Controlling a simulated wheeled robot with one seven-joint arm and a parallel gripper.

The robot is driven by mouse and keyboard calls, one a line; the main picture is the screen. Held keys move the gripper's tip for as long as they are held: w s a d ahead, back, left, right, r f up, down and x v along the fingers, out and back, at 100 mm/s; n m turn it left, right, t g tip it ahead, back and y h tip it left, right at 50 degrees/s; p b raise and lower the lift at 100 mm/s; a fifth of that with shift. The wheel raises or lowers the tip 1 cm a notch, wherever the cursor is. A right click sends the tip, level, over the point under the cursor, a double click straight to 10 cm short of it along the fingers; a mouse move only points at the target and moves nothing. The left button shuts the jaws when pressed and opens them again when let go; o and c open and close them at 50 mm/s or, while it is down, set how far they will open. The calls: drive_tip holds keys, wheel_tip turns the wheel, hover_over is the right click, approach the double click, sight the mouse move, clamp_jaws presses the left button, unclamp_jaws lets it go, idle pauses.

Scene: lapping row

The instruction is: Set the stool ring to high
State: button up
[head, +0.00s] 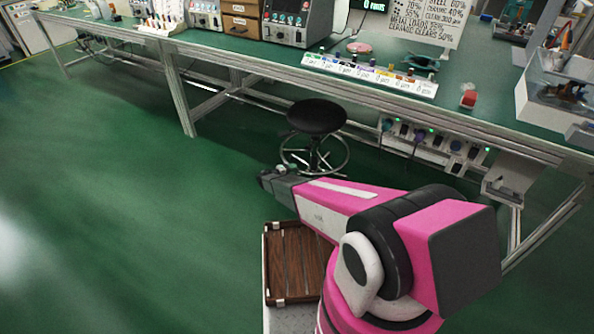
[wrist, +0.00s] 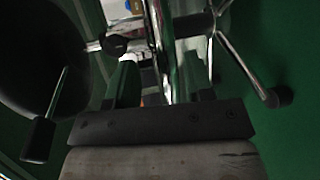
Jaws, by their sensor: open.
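The stool (head: 317,117) has a round black seat and a chrome foot ring (head: 348,153) low around its column, in front of the bench. My gripper (head: 279,169) is at the stool's near left side, low by the ring. In the wrist view my gripper (wrist: 163,88) is open, and a chrome bar of the ring (wrist: 157,45) runs upright in the picture between its fingers. The seat's dark underside (wrist: 35,55) is at left, with a paddle lever (wrist: 38,140) below it. A black knob (wrist: 115,45) shows left of the ring. Contact with the ring cannot be told.
The long green bench (head: 235,52) stands behind and above the stool, with legs and rails beneath. A control panel (head: 435,143) hangs under its edge at right. A wooden tray (head: 267,262) lies beside my arm. The green floor at left is clear.

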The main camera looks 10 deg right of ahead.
drive_tip(key=v, duration=0.7)
drive_tip(key=shift+r, duration=0.1)
drive_tip(key=s+d+r+m+g+y, duration=0.45)
drive_tip(key=s+d+r+g, duration=0.25)
drive_tip(key=s+d+r, duration=0.85)
drive_tip(key=s+r+m+y, duration=0.2)
drive_tip(key=s+r+y, duration=0.7)
drive_tip(key=s+r, duration=0.5)
wheel_tip(320, 180, up, 4)
drive_tip(key=shift+s+d+r+g, duration=0.15)
drive_tip(key=shift+d+g, duration=0.2)
drive_tip(key=shift+g, duration=0.05)
